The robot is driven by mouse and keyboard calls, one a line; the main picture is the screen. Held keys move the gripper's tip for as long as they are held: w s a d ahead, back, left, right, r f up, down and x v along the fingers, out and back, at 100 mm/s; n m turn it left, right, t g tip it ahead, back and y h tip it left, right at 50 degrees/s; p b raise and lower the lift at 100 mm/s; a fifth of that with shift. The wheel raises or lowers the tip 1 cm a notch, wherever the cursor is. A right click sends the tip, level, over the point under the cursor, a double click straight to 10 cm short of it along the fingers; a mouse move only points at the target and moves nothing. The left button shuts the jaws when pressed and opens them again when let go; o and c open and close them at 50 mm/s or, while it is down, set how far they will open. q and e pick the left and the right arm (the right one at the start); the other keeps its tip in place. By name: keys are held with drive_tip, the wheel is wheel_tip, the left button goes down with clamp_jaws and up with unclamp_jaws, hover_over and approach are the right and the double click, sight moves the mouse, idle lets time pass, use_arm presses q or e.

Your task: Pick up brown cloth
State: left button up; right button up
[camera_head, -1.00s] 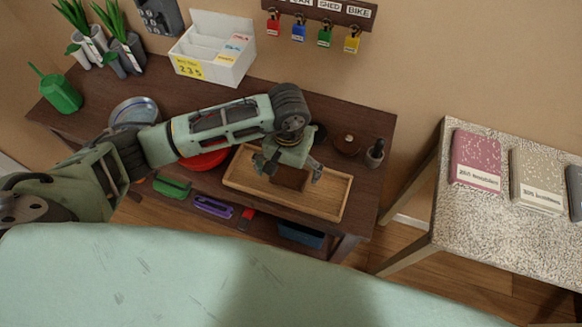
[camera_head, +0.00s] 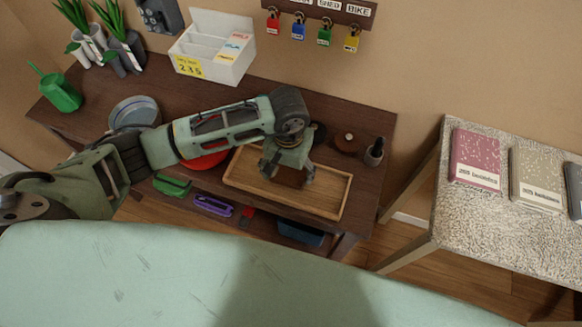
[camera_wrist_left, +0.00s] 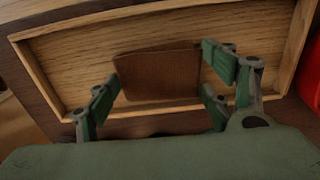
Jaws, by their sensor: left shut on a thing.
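The brown cloth (camera_wrist_left: 158,75) is a folded, flat piece inside the wooden tray (camera_wrist_left: 70,48). In the head view the brown cloth (camera_head: 289,178) is partly hidden under my left gripper (camera_head: 286,176). The tray (camera_head: 325,205) sits on the dark wooden table. In the left wrist view my left gripper (camera_wrist_left: 160,85) has its fingers on both sides of the cloth, shut on it. I cannot tell whether the cloth is clear of the tray floor. My right gripper is not in view.
A red dish (camera_head: 205,160) is left of the tray. A round brown item (camera_head: 346,143) and a small dark bottle (camera_head: 374,152) stand behind it to the right. A white organizer box (camera_head: 213,50) is at the back. A speckled table (camera_head: 450,215) is at right.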

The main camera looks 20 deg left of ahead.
sight(292, 173)
use_arm(q)
drive_tip(key=shift+r, duration=0.1)
drive_tip(key=r, duration=0.1)
drive_tip(key=r+b, duration=0.2)
drive_tip(key=r, duration=0.1)
drive_tip(key=shift+d, duration=0.3)
drive_tip(key=s+d+r+b, duration=0.3)
drive_tip(key=d+r, duration=0.3)
drive_tip(key=d, duration=0.4)
drive_tip(key=shift+d+r+b, duration=0.35)
drive_tip(key=shift+r, duration=0.05)
